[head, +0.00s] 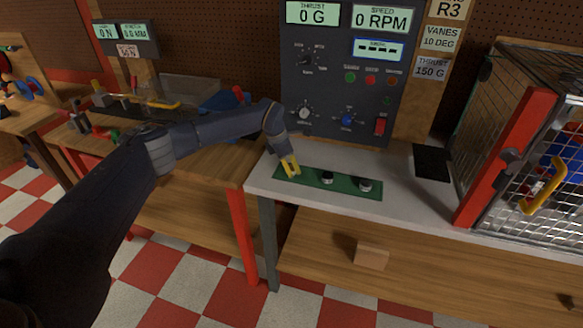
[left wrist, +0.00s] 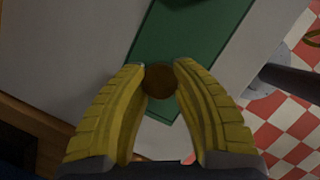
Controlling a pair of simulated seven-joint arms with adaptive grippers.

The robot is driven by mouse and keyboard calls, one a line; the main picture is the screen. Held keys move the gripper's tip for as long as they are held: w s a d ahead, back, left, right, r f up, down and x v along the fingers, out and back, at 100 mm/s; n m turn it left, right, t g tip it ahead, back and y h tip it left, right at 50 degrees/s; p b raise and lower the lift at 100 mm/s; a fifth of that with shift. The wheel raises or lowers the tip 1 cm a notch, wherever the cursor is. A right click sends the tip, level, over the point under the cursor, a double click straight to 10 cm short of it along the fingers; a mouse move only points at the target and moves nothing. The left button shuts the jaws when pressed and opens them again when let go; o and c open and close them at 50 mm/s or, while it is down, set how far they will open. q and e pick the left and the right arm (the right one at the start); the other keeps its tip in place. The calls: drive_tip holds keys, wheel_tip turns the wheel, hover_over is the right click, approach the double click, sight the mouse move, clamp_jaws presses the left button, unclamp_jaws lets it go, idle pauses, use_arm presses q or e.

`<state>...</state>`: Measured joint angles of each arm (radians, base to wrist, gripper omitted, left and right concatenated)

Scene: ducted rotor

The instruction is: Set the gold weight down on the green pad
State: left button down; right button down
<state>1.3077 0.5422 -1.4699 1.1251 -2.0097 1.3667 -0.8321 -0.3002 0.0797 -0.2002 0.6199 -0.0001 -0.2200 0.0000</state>
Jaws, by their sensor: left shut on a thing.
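The green pad (head: 348,188) is a long strip on the light grey bench top, in front of the control panel. Two small silver-and-black weights (head: 327,178) and (head: 365,185) stand on its middle and right part. My left gripper (head: 291,168) has yellow fingers pointing down at the pad's left end. In the left wrist view its fingers are closed on the round gold weight (left wrist: 160,82), which looks dark brown there. The green pad (left wrist: 183,40) shows behind the weight. I cannot tell whether the weight touches the pad. My right gripper is not in view.
The control panel (head: 340,75) stands behind the pad. A black square (head: 431,162) lies on the bench to the right, before a mesh cage (head: 545,160) with a red post. A wooden bench (head: 205,170) with tools adjoins on the left.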

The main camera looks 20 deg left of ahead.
use_arm(q)
drive_tip(key=shift+f, duration=0.1)
drive_tip(key=c, duration=1.1)
unclamp_jaws()
drive_tip(key=v, duration=1.2)
